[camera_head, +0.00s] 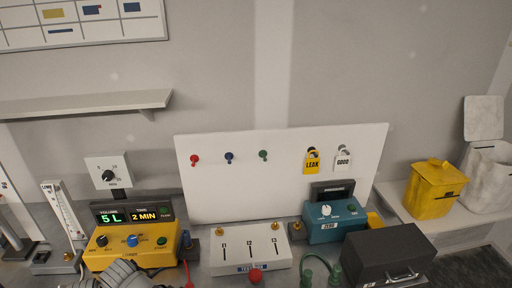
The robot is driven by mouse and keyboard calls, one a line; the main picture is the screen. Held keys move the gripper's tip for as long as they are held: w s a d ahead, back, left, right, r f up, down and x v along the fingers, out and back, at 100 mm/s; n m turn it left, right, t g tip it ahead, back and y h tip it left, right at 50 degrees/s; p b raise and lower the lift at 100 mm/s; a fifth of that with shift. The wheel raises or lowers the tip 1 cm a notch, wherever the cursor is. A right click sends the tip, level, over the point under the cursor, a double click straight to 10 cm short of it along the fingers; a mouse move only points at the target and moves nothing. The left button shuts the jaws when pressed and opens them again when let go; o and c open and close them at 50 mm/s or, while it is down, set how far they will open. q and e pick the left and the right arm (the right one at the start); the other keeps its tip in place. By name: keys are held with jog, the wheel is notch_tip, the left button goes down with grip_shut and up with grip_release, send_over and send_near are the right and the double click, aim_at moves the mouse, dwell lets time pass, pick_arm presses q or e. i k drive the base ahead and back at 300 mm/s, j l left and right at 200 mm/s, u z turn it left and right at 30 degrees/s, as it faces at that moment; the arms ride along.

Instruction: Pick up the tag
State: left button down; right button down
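Two tags hang side by side on the white back panel. The yellow tag (312,162) reads LEAK and hangs from a dark hook. The white tag (343,162) reads GOOD and hangs to its right. A grey ribbed shape (124,275) at the bottom left edge, in front of the yellow pump box, looks like part of my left gripper. Its fingertips cannot be made out. It is well away from both tags. My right gripper is not in view.
The white panel (250,190) also carries red, blue and green pegs. Before it stand a yellow pump (150,252), a white three-slot box (251,245), a teal gauge box (336,229) and a black box (376,256). A yellow bin (435,190) stands right.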

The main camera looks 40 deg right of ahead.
aim_at(311, 165)
jog(key=z, duration=1.9)
